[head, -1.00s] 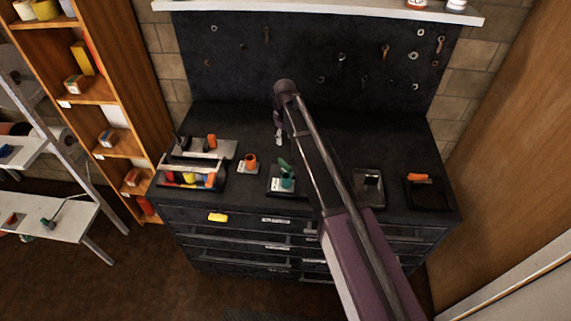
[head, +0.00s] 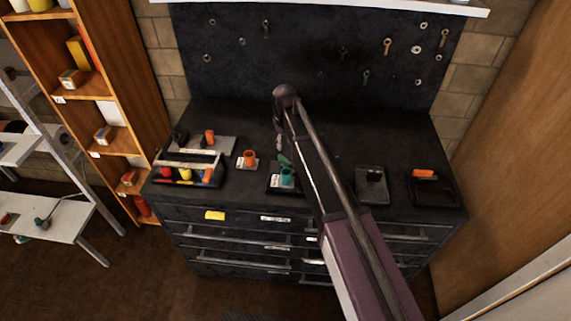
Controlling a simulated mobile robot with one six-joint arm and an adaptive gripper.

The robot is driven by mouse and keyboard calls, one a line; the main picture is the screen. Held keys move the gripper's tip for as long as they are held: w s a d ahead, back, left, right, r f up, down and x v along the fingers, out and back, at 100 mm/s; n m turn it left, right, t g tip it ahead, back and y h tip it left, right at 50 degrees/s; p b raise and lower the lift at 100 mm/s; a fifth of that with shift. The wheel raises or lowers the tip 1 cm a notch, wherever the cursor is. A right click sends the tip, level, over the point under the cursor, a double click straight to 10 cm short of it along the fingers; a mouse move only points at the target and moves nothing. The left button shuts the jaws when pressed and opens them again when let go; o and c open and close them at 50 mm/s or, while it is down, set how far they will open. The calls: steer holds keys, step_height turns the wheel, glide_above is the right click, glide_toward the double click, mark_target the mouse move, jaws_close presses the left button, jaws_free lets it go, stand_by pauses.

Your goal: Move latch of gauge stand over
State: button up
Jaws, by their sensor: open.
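A small dark base with a white label (head: 276,184) stands on the black cabinet top. It bears a teal cup-shaped part (head: 287,177) and a green lever-like piece (head: 284,160), which leans up to the left. I cannot tell for sure whether this is the gauge stand and its latch. My arm reaches over the cabinet from the lower right and hides part of the top. My gripper (head: 279,142) hangs below the arm's end, above and behind the teal part and apart from it. It is small and dark here, open, with nothing seen in it.
An orange cup on a labelled base (head: 249,160) stands left of the teal part. A tray of coloured pieces (head: 161,179) is at the left. A dark plate-like stand (head: 371,187) and a black tray (head: 436,192) with an orange piece are at the right. A pegboard (head: 310,50) rises behind.

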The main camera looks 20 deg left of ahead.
mark_target(285, 159)
steer(key=shift+f+b, duration=4.1)
steer(key=shift+f, duration=0.3)
steer(key=shift+d, duration=0.1)
jaws_close()
